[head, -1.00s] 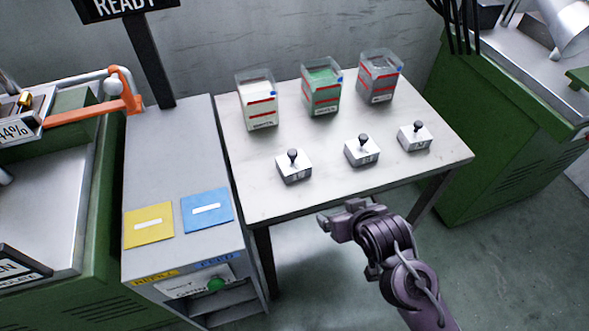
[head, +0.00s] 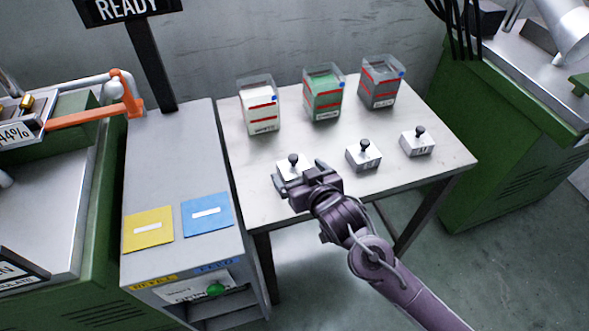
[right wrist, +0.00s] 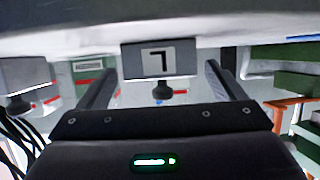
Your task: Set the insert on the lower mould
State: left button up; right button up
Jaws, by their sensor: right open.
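Three pale blocks with black knobs stand upright on the table: a left one (head: 290,166), a middle one (head: 363,155) and a right one (head: 417,142). I cannot tell which is the insert. My right gripper (head: 299,176) is open at the near side of the left block and partly hides it. In the right wrist view, upside down, a block with a dark mark on its label (right wrist: 159,60) lies between the two spread fingers, with its knob (right wrist: 163,91) below. I cannot tell if the fingers touch it. No lower mould is identifiable. My left gripper is out of view.
Three clear-topped bins, white (head: 261,115), green (head: 323,102) and grey (head: 380,90), stand behind the blocks on the table (head: 245,190). A grey cabinet with yellow (head: 148,229) and blue (head: 207,214) panels stands left. Green machines flank both sides.

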aim_at(296, 169)
jog(key=shift+x, duration=1.55)
jog(key=c, duration=1.3)
jog(key=shift+r, duration=0.15)
jog(key=c, duration=0.4)
jog(key=shift+o, duration=0.2)
